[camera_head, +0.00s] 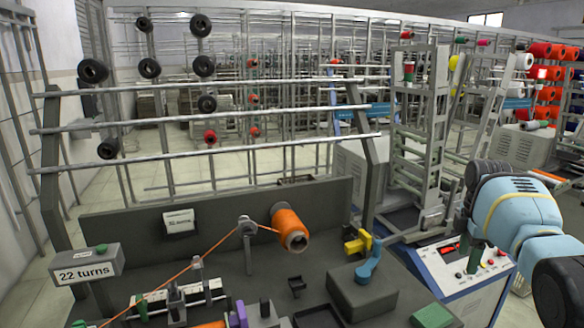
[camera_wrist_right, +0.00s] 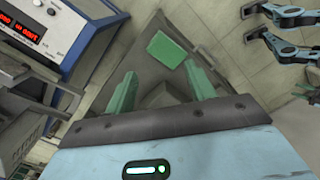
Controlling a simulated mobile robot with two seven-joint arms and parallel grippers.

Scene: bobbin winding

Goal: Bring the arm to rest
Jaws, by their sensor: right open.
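My right arm comes in at the right edge of the head view. My right gripper (camera_wrist_right: 162,88) shows in the wrist view with its two green fingers apart and nothing between them. In the head view the right gripper (camera_head: 477,256) is mostly hidden by the wrist, in front of the control panel (camera_head: 484,262). My left gripper does not show in the head view.
An orange bobbin (camera_head: 288,228) sits on the winding bench, with orange thread running left. A "22 turns" sign (camera_head: 86,266) stands at left. A green pad (camera_wrist_right: 166,49) lies beyond the right fingers. Pale floor (camera_wrist_right: 222,22) shows beside the bench.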

